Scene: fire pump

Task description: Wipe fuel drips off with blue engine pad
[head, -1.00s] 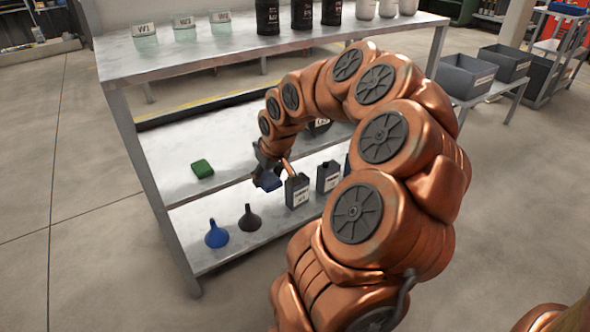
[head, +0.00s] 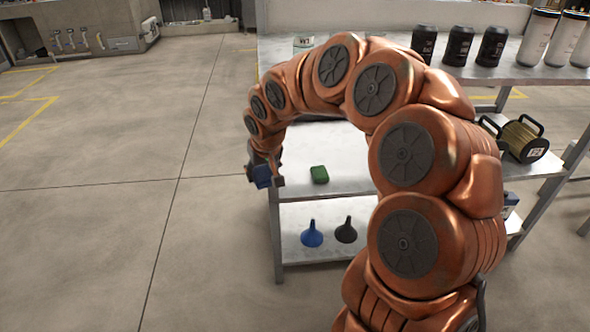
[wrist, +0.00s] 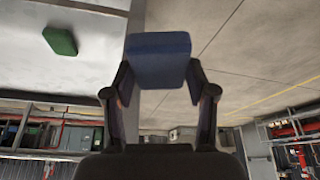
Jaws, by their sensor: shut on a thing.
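My gripper (head: 265,179) is shut on the blue engine pad (head: 261,175), which sits off the left end of the shelf unit, over the floor. In the wrist view the blue pad (wrist: 158,58) is held between the two fingers (wrist: 159,95). A green pad (head: 320,174) lies on the middle shelf (head: 345,155), to the right of my gripper and apart from it. The green pad also shows in the wrist view (wrist: 60,40). No fuel drips can be made out in these frames.
A blue funnel (head: 312,234) and a black funnel (head: 346,231) stand on the lower shelf. Dark bottles (head: 458,46) and white canisters (head: 538,38) stand on the top shelf. A reel (head: 522,138) sits at the right. Open floor (head: 130,200) lies to the left.

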